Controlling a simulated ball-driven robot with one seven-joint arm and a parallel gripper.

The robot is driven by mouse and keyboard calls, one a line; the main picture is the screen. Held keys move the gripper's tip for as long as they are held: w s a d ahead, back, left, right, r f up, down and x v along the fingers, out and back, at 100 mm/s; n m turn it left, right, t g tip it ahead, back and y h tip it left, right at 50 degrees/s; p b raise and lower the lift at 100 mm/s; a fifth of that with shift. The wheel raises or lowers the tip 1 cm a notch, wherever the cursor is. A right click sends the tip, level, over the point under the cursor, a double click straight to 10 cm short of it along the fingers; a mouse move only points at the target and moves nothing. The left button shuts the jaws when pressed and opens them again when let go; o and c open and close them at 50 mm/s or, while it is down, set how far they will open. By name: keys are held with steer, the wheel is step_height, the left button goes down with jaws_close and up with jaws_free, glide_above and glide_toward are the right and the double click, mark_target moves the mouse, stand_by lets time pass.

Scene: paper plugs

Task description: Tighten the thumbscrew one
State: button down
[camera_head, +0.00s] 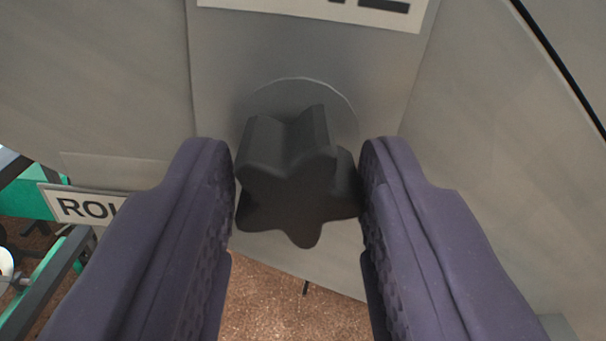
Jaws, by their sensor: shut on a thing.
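The thumbscrew (293,187) is a dark grey, star-shaped knob with rounded lobes. It stands out from a round disc (345,112) on a grey metal panel, in the middle of the view. My gripper (298,195) has two purple padded fingers, one on each side of the knob. The fingers are shut on the knob, touching its left and right lobes. The knob's shaft behind the head is hidden.
A white label with dark lettering (320,8) is cut off at the top edge. A sign reading "ROU" (80,206) and green and dark frame parts (25,195) lie at the left. Brown speckled floor (290,310) shows below the panel.

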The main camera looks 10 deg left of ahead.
mark_target(296, 211)
steer(key=shift+m+p, duration=1)
steer(key=shift+m, duration=0.2)
steer(key=c, duration=0.7)
jaws_free()
steer(key=v, duration=0.4)
